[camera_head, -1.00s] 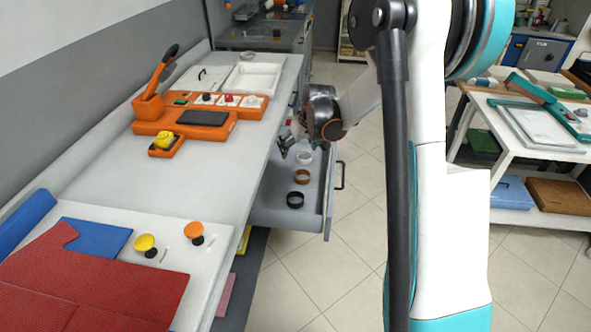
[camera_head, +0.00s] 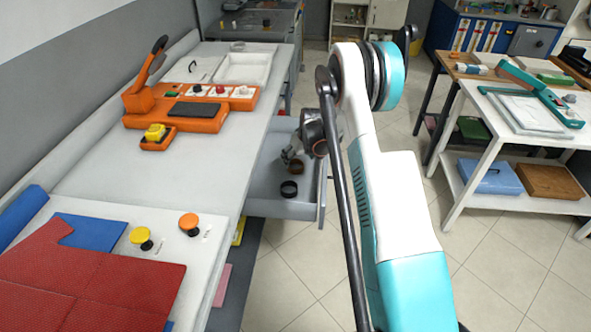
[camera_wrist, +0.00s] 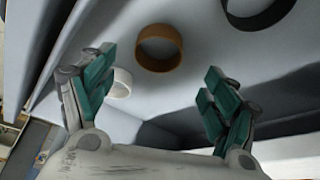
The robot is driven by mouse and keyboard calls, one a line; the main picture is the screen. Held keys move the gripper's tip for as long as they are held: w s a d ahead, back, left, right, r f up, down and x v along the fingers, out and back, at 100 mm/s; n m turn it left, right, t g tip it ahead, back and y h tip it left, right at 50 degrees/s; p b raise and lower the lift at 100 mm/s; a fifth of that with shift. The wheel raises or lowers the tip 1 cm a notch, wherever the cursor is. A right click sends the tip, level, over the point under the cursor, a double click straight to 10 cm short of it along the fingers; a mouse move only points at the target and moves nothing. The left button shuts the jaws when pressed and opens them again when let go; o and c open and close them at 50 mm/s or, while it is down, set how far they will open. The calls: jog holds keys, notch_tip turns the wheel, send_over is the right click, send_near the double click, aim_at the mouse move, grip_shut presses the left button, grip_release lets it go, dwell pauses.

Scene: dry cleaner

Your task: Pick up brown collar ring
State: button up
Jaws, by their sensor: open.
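The brown collar ring (camera_wrist: 159,48) lies on the floor of the open grey drawer (camera_head: 262,190). In the wrist view it is ahead of my gripper (camera_wrist: 150,88), above the gap between the two teal-padded fingers. My gripper is open and empty, and the ring is apart from the fingers. In the head view the brown ring (camera_head: 296,167) shows beside my gripper (camera_head: 290,155), which is over the drawer and partly hidden by my arm. A black ring (camera_wrist: 258,12) lies to its right in the wrist view. A white ring (camera_wrist: 121,83) lies by the left finger.
The drawer's walls surround the rings, with its front panel (camera_head: 321,190) to the right in the head view. The white counter (camera_head: 190,180) is above and left of the drawer.

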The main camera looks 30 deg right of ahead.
jog(key=shift+w+b+x, duration=0.2)
jog(key=shift+b+x, duration=0.95)
jog(key=shift+x, duration=2)
jog(key=shift+d+r, duration=0.1)
jog(key=shift+d, duration=0.05)
jog(key=c, duration=0.8)
